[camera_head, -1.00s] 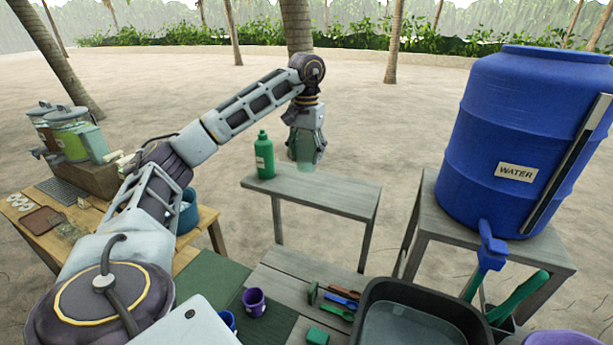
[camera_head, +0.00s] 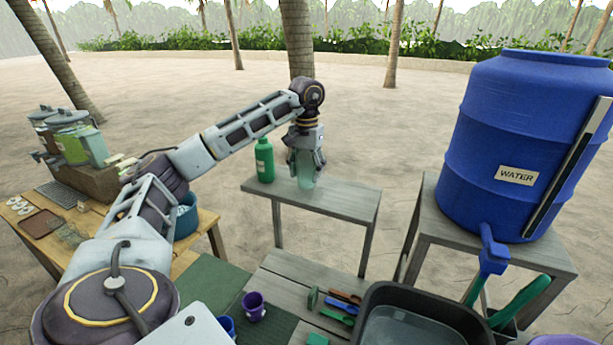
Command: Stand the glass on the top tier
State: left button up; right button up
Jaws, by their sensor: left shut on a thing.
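A translucent green glass (camera_head: 306,179) is upright at the raised tier (camera_head: 345,204), a narrow grey wooden bench top behind the lower slatted table. My left gripper (camera_head: 305,160) points down and is shut around the glass, its fingers covering the upper part. The base of the glass is at the tier's surface; I cannot tell whether it touches. A green bottle (camera_head: 265,162) stands on the same tier, just left of the gripper. My right gripper is not in view.
A blue water barrel (camera_head: 520,140) stands on a stand at right. A dark basin (camera_head: 420,320), several coloured utensils (camera_head: 340,305) and a purple cup (camera_head: 254,306) are at the front. A wooden table (camera_head: 60,225) holds jars at left. The tier's right part is clear.

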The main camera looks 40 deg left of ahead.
aim_at(307, 159)
pick_arm(q)
notch_tip(307, 159, down, 2)
jog(key=shift+f, duration=0.1)
jog(key=shift+f, duration=0.1)
dwell(0.3)
jog(key=o, duration=1.2)
jog(key=shift+r, duration=2.9)
notch_tip(307, 159, up, 6)
jog(key=p, duration=0.2)
jog(key=shift+r+p, duration=0.2)
jog(key=shift+p, duration=0.1)
